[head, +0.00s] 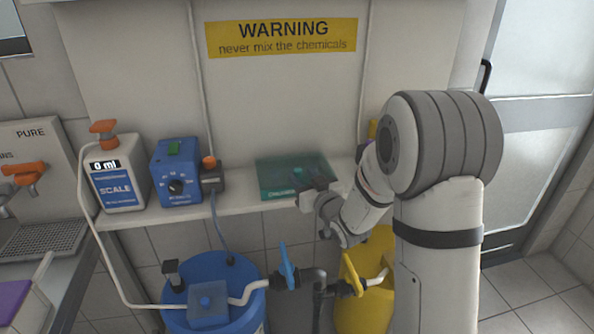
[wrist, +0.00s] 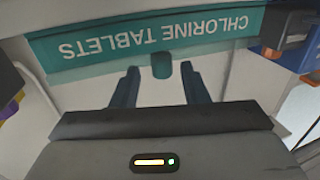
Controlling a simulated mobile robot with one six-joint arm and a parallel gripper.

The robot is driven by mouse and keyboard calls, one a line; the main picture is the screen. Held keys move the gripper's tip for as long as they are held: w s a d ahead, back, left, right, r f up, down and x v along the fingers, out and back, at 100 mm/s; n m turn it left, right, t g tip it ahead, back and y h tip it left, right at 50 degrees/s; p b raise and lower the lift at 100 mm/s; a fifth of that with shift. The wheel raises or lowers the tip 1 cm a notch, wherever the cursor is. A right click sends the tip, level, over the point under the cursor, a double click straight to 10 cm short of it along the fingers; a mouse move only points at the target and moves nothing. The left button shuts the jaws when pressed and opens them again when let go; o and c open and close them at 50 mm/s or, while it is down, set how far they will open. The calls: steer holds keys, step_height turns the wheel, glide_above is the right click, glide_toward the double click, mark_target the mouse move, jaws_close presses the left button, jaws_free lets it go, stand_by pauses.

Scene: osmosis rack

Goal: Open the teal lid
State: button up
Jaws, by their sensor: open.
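The teal lid (head: 292,167) is the top of a box marked chlorine tablets, on the white shelf in the head view. The lid looks shut. In the wrist view the box's teal front (wrist: 95,52) with its lettering shows upside down, and a small teal knob (wrist: 161,65) sticks out from it. My gripper (wrist: 160,82) is open, with one dark finger on each side of the knob and nothing visibly gripped. In the head view my gripper (head: 312,184) is in front of the box and covers part of its front.
A blue device (head: 176,172) with a dial and a white scale bottle (head: 112,177) stand left of the box on the shelf (head: 150,215). Below are a blue barrel (head: 212,275), a yellow barrel (head: 375,310) and blue (head: 287,265) and yellow (head: 352,275) valve handles.

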mark_target(300, 175)
steer(key=shift+x, duration=1.55)
steer(key=shift+a, duration=0.15)
steer(key=shift+s, duration=0.1)
steer(key=shift+c, duration=0.3)
jaws_close()
